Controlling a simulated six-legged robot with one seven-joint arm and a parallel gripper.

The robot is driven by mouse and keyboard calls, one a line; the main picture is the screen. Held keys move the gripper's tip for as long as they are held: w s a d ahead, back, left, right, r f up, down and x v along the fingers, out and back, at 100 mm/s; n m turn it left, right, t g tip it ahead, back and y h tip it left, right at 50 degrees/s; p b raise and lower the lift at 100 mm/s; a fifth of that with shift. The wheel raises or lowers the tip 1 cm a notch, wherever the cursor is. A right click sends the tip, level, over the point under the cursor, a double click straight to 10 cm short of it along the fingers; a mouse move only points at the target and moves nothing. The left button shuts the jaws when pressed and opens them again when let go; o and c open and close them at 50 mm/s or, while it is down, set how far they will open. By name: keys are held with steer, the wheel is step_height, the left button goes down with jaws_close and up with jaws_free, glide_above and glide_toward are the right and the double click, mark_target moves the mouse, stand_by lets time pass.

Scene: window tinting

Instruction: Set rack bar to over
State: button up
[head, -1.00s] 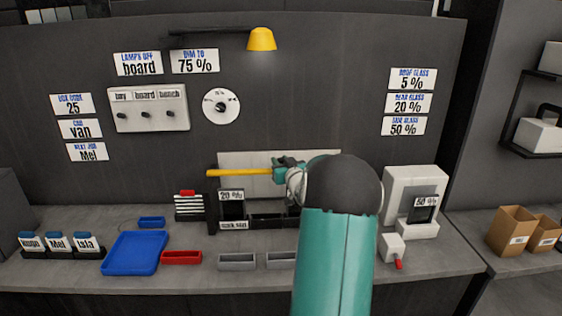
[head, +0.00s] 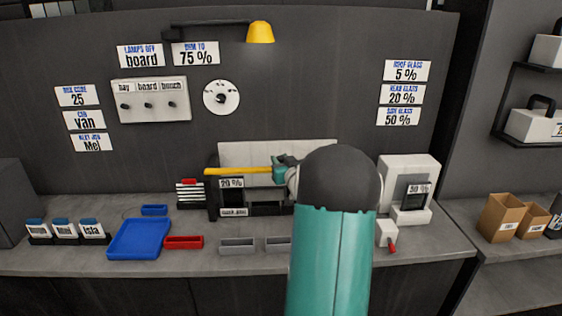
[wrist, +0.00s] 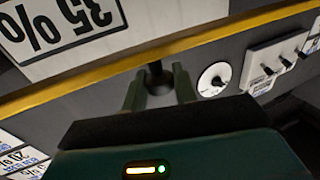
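The rack bar (head: 238,171) is a long yellow bar, roughly level, across the front of the rack (head: 212,195) on the bench. My gripper (head: 281,170) is at the bar's right part, where my arm hides its right end. In the wrist view the bar (wrist: 75,88) crosses the picture on a slant. A dark film piece marked 20 % (head: 231,190) stands in the rack just below the bar.
A white device (head: 409,180) with a 50 % piece and a small box with a red lever (head: 388,235) stand right of my arm. A blue tray (head: 139,239), a red tray (head: 184,242) and grey trays (head: 238,246) lie along the front. The lamp (head: 260,33) hangs above.

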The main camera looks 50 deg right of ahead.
steer(key=o, duration=0.3)
steer(key=shift+a, duration=0.2)
steer(key=shift+o, duration=0.3)
steer(key=shift+d, duration=0.2)
steer(key=v, duration=1.3)
steer(key=shift+s+a, duration=0.2)
steer(key=shift+s, duration=0.1)
steer(key=w+a+r+n+g+y, duration=0.15)
steer(key=w+a, duration=0.25)
steer(key=a, duration=0.7)
steer(key=w+a+r+g+y, duration=0.1)
steer(key=w+a+r+g, duration=0.15)
steer(key=a, duration=0.75)
steer(key=s+a+f+n+g+y, duration=0.1)
steer(key=s+a, duration=0.3)
steer(key=a, duration=0.4)
steer(key=s+a+f+n+g+y, duration=0.1)
steer(key=s+a+n+g+y, duration=0.1)
steer(key=s+a, duration=0.3)
steer(key=s+a+f+n+g+y, duration=0.1)
steer(key=s+a+g+y, duration=0.1)
steer(key=a, duration=1.1)
steer(key=s+y, duration=0.1)
steer(key=s, duration=0.1)
steer(key=shift+s+a+n+g+y, duration=0.15)
steer(key=shift+s+n+g+y, duration=0.2)
steer(key=shift+g, duration=0.05)
